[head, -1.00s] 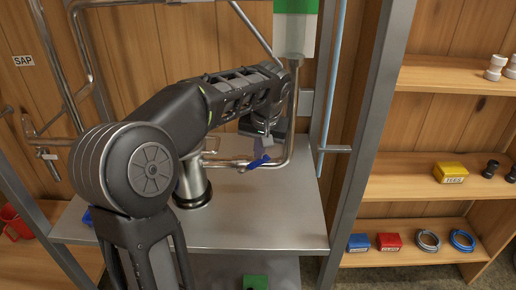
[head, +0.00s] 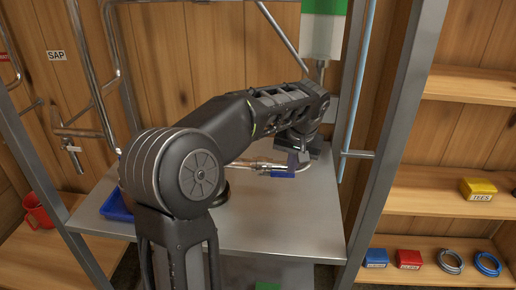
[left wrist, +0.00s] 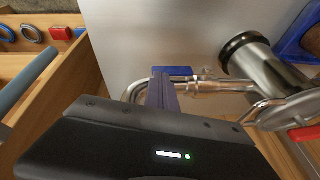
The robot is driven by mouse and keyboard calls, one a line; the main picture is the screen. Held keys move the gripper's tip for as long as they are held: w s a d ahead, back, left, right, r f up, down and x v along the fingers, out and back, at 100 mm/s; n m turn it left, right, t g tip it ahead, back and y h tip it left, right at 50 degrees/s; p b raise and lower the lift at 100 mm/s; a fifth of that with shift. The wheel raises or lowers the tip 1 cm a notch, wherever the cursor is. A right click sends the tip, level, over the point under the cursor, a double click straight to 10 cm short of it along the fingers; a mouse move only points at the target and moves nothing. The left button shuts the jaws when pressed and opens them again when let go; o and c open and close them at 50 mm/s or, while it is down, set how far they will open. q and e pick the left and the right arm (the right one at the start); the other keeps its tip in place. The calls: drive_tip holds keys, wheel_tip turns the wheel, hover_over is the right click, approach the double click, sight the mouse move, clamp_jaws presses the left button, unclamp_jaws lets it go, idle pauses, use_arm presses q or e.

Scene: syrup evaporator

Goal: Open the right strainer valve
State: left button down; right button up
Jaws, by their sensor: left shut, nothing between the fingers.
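The blue valve handle (head: 283,173) sits on a thin metal pipe (head: 250,164) above the steel table. It also shows in the left wrist view (left wrist: 178,71), just beyond the fingertips. My left gripper (head: 298,160) is shut and empty, with its fingers against or very close to the handle; I cannot tell if they touch. In the left wrist view its fingers (left wrist: 162,92) hide part of the pipe beside the handle. A steel cylinder with a black base ring (left wrist: 250,55) stands beside the pipe. In the head view my arm hides most of it. My right gripper is out of view.
The steel table (head: 290,225) is mostly bare at the front. A metal frame post (head: 378,150) stands to its right, beside wooden shelves holding a yellow box (head: 478,189). A blue tray (head: 117,207) lies at the left. A red handle (left wrist: 304,133) shows in the left wrist view.

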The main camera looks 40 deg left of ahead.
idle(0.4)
use_arm(q)
drive_tip(key=v, duration=0.7)
drive_tip(key=shift+r, duration=0.35)
drive_tip(key=shift+d, duration=0.1)
